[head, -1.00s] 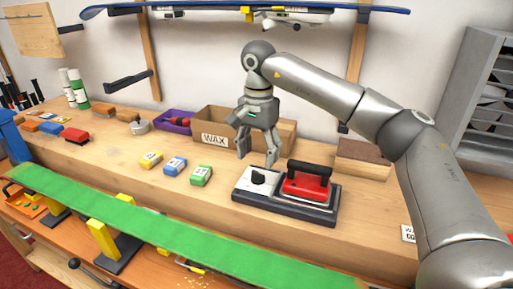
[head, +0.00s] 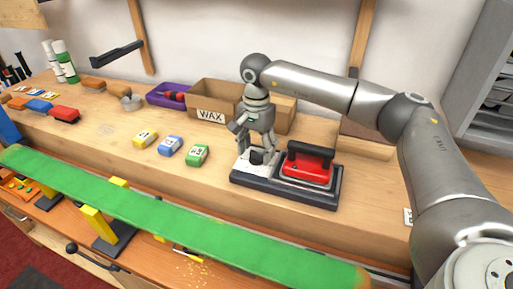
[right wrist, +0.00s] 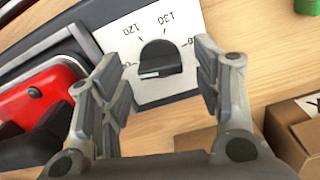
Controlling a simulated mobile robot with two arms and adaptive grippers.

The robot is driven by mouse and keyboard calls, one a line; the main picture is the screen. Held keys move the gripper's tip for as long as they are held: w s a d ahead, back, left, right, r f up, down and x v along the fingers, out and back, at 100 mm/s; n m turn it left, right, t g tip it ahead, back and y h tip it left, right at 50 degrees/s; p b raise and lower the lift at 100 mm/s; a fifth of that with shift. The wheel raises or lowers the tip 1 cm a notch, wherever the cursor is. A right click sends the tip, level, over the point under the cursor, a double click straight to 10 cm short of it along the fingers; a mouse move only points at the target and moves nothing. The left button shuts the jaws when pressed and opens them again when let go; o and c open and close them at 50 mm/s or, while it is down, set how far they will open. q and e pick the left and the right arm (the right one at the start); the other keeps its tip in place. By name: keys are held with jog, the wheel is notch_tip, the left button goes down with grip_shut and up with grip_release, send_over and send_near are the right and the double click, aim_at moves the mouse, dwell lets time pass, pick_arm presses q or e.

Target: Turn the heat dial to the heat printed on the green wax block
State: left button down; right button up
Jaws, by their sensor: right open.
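The heat dial is a black knob (head: 257,157) on the white panel of the iron's base; the right wrist view shows the knob (right wrist: 160,58) with 120 and 130 printed around it and other numbers partly covered. My right gripper (head: 257,147) is open over the dial, pointing down. In the right wrist view its fingers (right wrist: 158,66) stand on either side of the knob, with gaps visible. The green wax block (head: 197,155) lies left of the base; its printed number is too small to read. A green corner (right wrist: 308,5) shows in the right wrist view. My left gripper is out of view.
A red iron (head: 306,168) sits on the base right of the dial. Blue (head: 170,146) and yellow (head: 145,138) wax blocks lie left of the green one. A cardboard WAX box (head: 210,103) stands behind. A long green board (head: 150,215) runs along the front.

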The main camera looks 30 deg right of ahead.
jog(key=shift+f, duration=0.3)
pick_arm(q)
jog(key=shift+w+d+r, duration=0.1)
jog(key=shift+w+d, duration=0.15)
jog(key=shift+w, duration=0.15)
pick_arm(e)
jog(key=shift+f, duration=0.1)
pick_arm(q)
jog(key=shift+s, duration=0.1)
pick_arm(e)
jog(key=shift+c, duration=1.8)
jog(key=c, duration=0.7)
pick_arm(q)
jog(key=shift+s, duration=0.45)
pick_arm(e)
jog(key=shift+o, duration=0.2)
